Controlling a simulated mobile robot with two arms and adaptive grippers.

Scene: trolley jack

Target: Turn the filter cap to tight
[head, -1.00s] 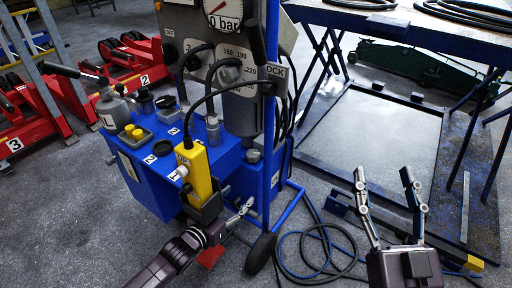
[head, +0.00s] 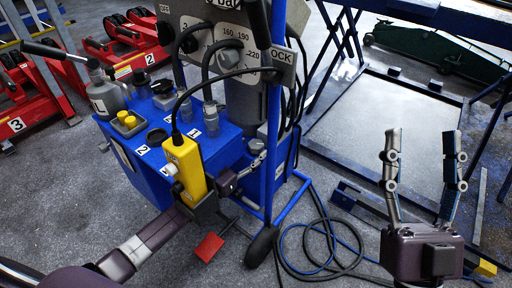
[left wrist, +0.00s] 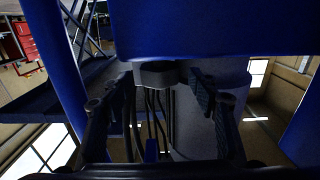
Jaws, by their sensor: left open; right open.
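In the left wrist view a dark round cap (left wrist: 160,73) sits under a blue panel, between the two fingers of my left gripper (left wrist: 150,95). The fingers stand open, one on each side, and I cannot tell whether they touch it. In the head view my left gripper (head: 257,155) reaches behind the yellow control box (head: 186,166), at the right side of the blue trolley (head: 150,183). The cap's marking and turn position cannot be read. My right gripper (head: 422,140) is open and empty, upright over the floor at the right.
A blue upright post (head: 272,150) and black hoses stand close to my left gripper. Blue and black hoses (head: 320,235) lie on the floor beside a wheel (head: 262,246). A red plate (head: 209,247) sticks out below. Red jacks (head: 30,105) stand at the left.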

